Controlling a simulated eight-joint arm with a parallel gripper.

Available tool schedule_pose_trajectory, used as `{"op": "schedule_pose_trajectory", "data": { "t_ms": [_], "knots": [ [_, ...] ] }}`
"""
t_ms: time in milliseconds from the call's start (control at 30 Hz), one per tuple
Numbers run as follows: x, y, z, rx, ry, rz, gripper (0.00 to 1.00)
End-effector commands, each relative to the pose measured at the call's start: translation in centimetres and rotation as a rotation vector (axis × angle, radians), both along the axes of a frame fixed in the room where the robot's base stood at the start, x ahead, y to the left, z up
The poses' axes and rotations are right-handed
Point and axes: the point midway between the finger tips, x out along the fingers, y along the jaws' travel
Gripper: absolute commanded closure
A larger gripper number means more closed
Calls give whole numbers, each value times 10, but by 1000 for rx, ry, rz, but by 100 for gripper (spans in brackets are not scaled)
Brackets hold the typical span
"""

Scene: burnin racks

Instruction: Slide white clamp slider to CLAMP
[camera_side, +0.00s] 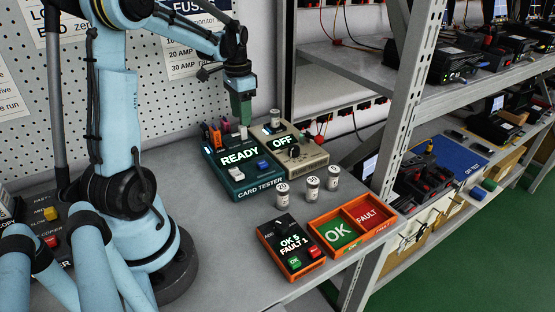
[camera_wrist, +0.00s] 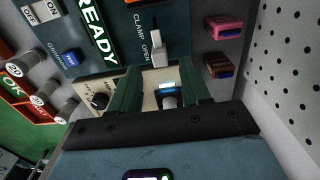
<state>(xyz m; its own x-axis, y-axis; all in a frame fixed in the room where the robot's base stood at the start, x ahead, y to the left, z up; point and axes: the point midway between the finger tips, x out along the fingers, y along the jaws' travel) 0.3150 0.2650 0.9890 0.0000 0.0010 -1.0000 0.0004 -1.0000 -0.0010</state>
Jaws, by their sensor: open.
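The white clamp slider (camera_wrist: 156,48) stands on the dark teal card tester, beside the OPEN label, with the CLAMP label farther along its track in the wrist view. In the side view the slider (camera_side: 243,131) is a small pale piece at the tester's back. The card tester (camera_side: 238,182) shows READY. My gripper (camera_side: 242,121) points down above the back of the tester, close to the slider. In the wrist view its green fingers (camera_wrist: 161,80) are apart with nothing gripped; the slider shows just beyond the fingertips, apart from them.
A beige unit (camera_side: 303,160) with an OFF display and a knob adjoins the tester. Pink and brown cards (camera_wrist: 220,72) stand near the slider. Several white cylinders (camera_side: 312,188) stand in front, near the OK/FAULT tray (camera_side: 385,229) and a counter box (camera_side: 288,262). A pegboard wall is behind.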

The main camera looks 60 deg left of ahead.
Motion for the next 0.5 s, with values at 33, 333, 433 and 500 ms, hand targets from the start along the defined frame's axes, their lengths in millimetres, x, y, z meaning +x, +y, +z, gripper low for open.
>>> {"op": "schedule_pose_trajectory", "data": {
  "t_ms": [33, 333, 433, 500],
  "knots": [
    [0, 0, -9, 0, 0, 0, 53],
    [0, 0, -45, 1, -1, 1, 53],
    [0, 0, -50, 1, -1, 1, 53],
    [0, 0, -52, 1, -1, 1, 53]
  ]
}}
